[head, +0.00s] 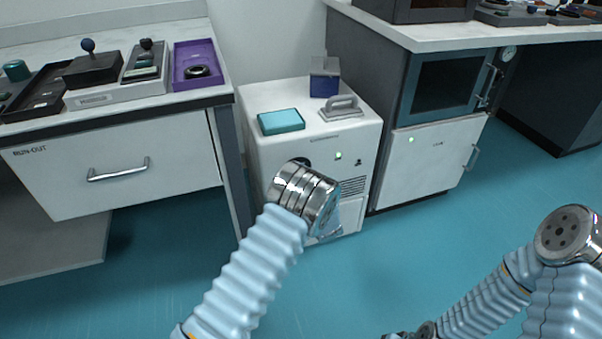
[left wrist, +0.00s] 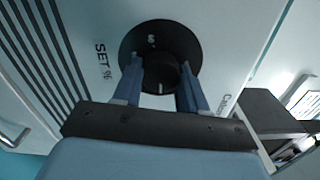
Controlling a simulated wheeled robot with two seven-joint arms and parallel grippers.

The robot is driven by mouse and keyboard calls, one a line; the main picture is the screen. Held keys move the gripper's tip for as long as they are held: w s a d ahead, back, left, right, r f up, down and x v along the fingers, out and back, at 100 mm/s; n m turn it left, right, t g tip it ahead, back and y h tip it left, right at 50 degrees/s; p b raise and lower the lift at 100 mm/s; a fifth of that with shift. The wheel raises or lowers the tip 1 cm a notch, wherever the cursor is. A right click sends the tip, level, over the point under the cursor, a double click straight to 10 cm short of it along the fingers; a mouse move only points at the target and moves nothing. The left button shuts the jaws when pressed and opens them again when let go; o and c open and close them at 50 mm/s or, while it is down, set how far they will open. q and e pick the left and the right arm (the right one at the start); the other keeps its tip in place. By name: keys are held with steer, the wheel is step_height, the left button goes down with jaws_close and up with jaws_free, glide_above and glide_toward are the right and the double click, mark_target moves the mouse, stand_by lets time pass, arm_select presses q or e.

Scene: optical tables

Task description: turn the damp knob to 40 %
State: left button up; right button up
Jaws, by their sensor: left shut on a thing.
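The damp knob (left wrist: 162,70) is a dark round knob on a black dial disc (left wrist: 182,32), set in a white panel. My left gripper (left wrist: 160,76) has its two blue fingers on either side of the knob and is shut on it. A small pale line shows near the knob's lower edge, and a pale number sits on the dial above it, too small to read surely. "SET %" is printed beside the dial. In the head view my wrist covers most of the dial and hides the fingers. My right arm shows at the lower right; its gripper is not visible.
The white cabinet (head: 264,155) carries a teal box (head: 281,121), a grey handled block (head: 341,108) and a blue box (head: 325,82) on top. A drawer bench (head: 120,190) stands at left and an oven unit (head: 430,165) at right. Open teal floor (head: 400,260) lies in front.

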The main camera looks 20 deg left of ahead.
arm_select(q)
steer(key=shift+m+p, duration=0.3)
steer(key=shift+m, duration=0.8)
steer(key=shift+f, duration=0.1)
steer(key=o, duration=1.1)
steer(key=shift+c, duration=0.2)
steer(key=v, duration=1.4)
